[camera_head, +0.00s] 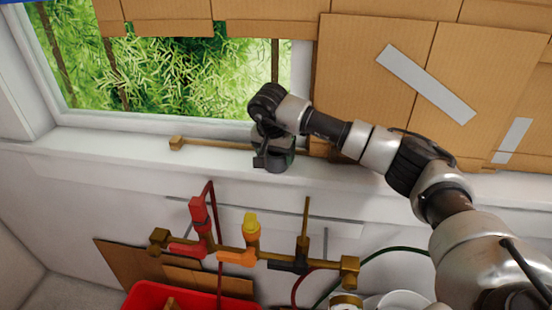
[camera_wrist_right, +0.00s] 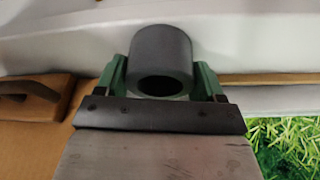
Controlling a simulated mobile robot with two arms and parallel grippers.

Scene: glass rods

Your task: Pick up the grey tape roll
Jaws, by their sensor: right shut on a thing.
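The grey tape roll (camera_wrist_right: 160,54) is a dark grey, short cylinder with a hollow centre, seen in the right wrist view. The green fingers of my right gripper (camera_wrist_right: 162,78) are on either side of it, shut on it. In the head view my right gripper (camera_head: 273,158) points down at the window sill (camera_head: 110,147), and the roll is largely hidden by the gripper and wrist. I cannot tell whether the roll touches the sill. My left gripper is not in view.
A wooden rod with a block end (camera_head: 177,143) lies along the sill, left of the gripper. Cardboard panels (camera_head: 370,60) cover the window's right part.

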